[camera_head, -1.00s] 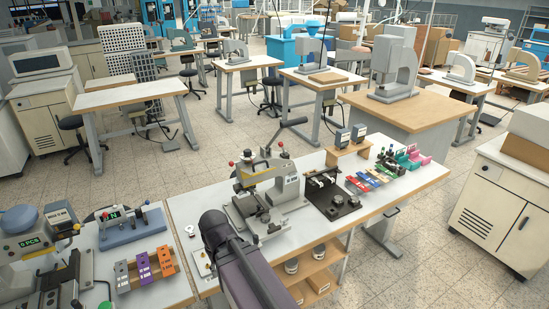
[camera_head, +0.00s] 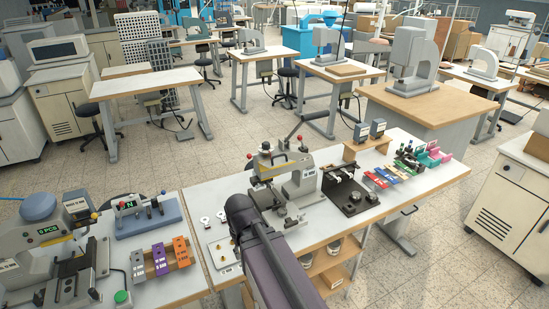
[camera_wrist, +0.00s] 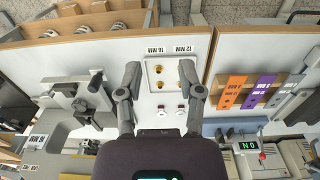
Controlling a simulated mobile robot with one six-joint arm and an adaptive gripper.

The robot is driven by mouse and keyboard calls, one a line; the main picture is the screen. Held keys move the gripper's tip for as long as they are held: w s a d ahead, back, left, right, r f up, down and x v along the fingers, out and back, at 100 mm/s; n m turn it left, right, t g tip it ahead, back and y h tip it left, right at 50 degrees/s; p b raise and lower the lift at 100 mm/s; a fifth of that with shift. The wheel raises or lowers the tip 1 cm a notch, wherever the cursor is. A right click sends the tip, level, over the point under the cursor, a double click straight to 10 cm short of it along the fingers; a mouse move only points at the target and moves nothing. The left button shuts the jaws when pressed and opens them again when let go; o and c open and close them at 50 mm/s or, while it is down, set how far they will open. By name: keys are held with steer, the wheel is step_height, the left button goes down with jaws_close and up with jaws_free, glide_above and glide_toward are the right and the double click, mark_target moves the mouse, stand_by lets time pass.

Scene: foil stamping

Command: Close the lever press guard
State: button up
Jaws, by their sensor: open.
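The lever press (camera_head: 300,178) stands on the workbench, grey with a red-knobbed lever at the top and a yellow-marked part at its upper left. I cannot clearly tell the guard apart from the press or how it stands. In the wrist view, the press (camera_wrist: 88,98) lies at the left, partly cut off. In the head view my arm hides the gripper.
A left bench holds a grey machine (camera_head: 45,250), a blue-grey fixture (camera_head: 150,220) and a rack of coloured blocks (camera_wrist: 264,88). Right of the press are a black fixture (camera_head: 350,196), coloured pieces (camera_head: 382,178) and a small wooden stand (camera_head: 366,148). An under-bench shelf (camera_head: 330,268) holds jars.

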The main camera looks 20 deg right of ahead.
steer(key=w+d+n+h+b, duration=0.2)
steer(key=w+d+n+h, duration=0.2)
steer(key=w+d, duration=0.2)
steer(key=n+h+b, duration=0.4)
steer(key=n+h, duration=0.8)
steer(key=h, duration=0.2)
glide_toward(276, 162)
steer(key=s+a+r, duration=0.2)
steer(key=a+r, duration=0.2)
steer(key=a, duration=0.1)
steer(key=shift+d+r, duration=0.1)
steer(key=shift+d, duration=0.15)
steer(key=shift+d, duration=0.15)
steer(key=d, duration=1.3)
steer(key=shift+w+d, duration=0.1)
steer(key=shift+d, duration=0.15)
